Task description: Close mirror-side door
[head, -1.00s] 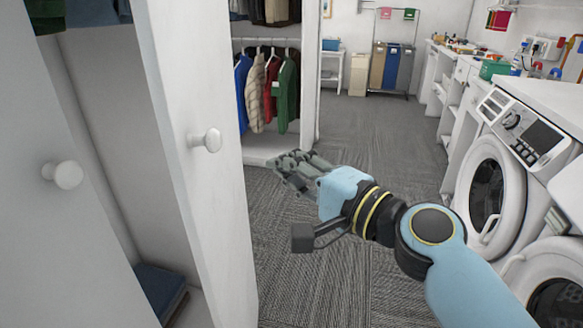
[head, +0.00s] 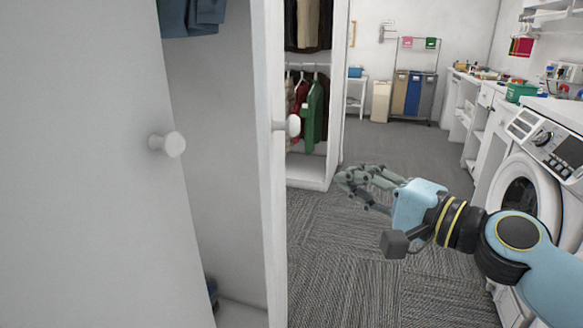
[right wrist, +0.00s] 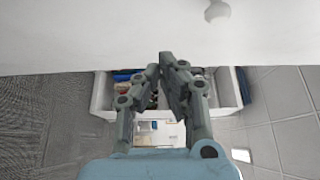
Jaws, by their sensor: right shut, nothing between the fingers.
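A white wardrobe door (head: 274,230) stands open and is seen nearly edge-on in the head view. Its round white knob (head: 292,126) faces the aisle. Another white door (head: 90,220) with a knob (head: 167,144) fills the left of the view. The wardrobe interior (head: 215,170) shows between them. No mirror is visible, so I cannot tell which door is mirror-side. My right gripper (head: 348,180) is shut and empty, right of the edge-on door and apart from its knob. The right wrist view shows its fingers (right wrist: 167,62) below a white panel with a knob (right wrist: 217,11). My left gripper is out of view.
An open closet with hanging clothes (head: 315,112) stands beyond the door. Laundry bins (head: 406,95) stand at the back. The grey carpet (head: 345,260) between is clear.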

